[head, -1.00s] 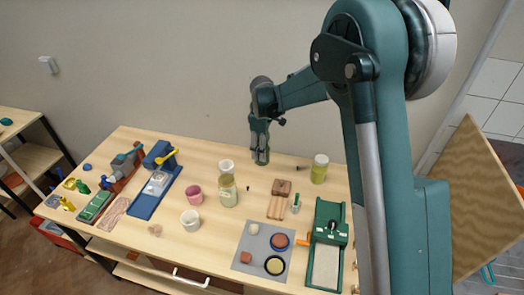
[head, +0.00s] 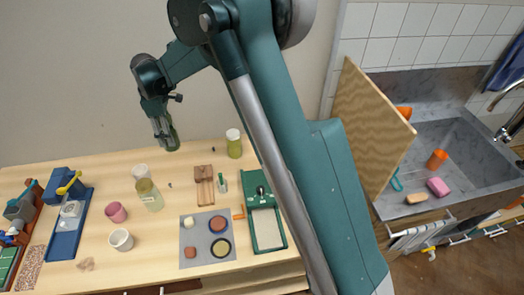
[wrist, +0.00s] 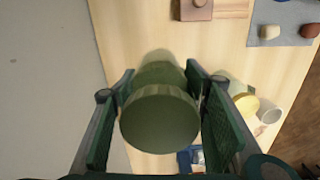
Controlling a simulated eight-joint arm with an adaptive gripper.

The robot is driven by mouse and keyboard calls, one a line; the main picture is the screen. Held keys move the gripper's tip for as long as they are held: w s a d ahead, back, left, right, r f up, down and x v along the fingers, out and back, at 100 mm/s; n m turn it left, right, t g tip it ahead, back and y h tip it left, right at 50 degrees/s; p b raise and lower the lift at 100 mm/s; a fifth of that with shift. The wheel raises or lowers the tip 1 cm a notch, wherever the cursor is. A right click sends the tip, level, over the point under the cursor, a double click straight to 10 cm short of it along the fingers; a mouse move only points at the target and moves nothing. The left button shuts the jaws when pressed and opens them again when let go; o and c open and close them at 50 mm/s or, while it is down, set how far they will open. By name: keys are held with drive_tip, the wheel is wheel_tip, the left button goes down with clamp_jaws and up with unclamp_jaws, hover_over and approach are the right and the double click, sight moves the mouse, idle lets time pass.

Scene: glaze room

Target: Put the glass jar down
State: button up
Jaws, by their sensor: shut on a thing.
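The glass jar (head: 171,140) has a dull green lid and greenish glass. My gripper (head: 163,128) is shut on it near the table's back edge, by the wall. In the wrist view the jar's lid (wrist: 160,118) faces the camera between the two fingers of my gripper (wrist: 160,100), and its body points away toward the wooden table (wrist: 125,40). I cannot tell whether its base touches the table. The jar looks roughly upright.
A sink (head: 445,150) is far right.

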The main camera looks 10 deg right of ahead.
drive_tip(key=r, duration=0.4)
drive_tip(key=d+r, duration=0.1)
drive_tip(key=r, duration=0.1)
drive_tip(key=shift+w+r, duration=0.15)
drive_tip(key=shift+r, duration=0.25)
drive_tip(key=w+d+n, duration=0.1)
drive_tip(key=w+d, duration=0.1)
drive_tip(key=d, duration=1.8)
drive_tip(key=w+d, duration=0.2)
drive_tip(key=d, duration=1.7)
wheel_tip(320, 180, down, 11)
drive_tip(key=shift+s+b, duration=0.15)
drive_tip(key=shift+b, duration=0.25)
drive_tip(key=shift+f, duration=0.15)
wheel_tip(320, 180, down, 6)
drive_tip(key=shift+f, duration=0.15)
drive_tip(key=shift+f+p, duration=0.3)
drive_tip(key=shift+f, duration=1.5)
